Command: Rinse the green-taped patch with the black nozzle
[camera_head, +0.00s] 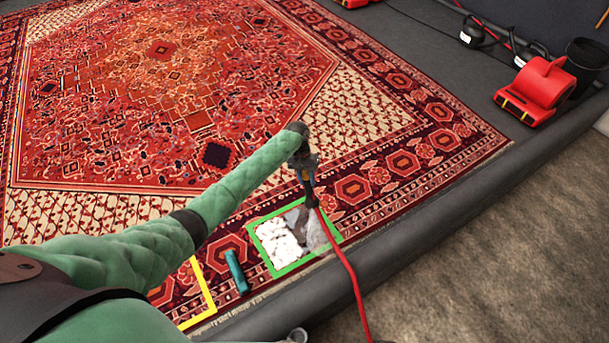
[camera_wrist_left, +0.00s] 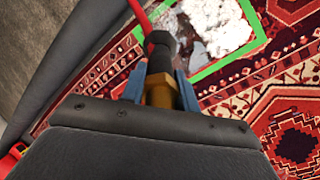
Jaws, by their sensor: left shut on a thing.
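My left gripper (camera_head: 303,166) is shut on the black nozzle (camera_head: 309,190), above the rug near the patch's upper right corner. In the left wrist view, the blue fingers (camera_wrist_left: 160,90) grip a brass-coloured part below the black nozzle (camera_wrist_left: 160,47). The red hose (camera_head: 345,265) runs from there towards the front edge. The green-taped patch (camera_head: 261,251) lies flat on the rug border. White foam (camera_head: 279,242) covers its left part; its right part looks grey and wet. The green tape (camera_wrist_left: 228,63) also shows in the left wrist view. My right gripper is out of view.
The patterned red rug (camera_head: 160,90) fills the left and middle. A teal block-like tool (camera_head: 236,272) lies left of the patch, beside a yellow-taped area (camera_head: 205,292). A thick dark rim (camera_head: 430,225) borders the front. A red blower (camera_head: 537,92) stands at the right.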

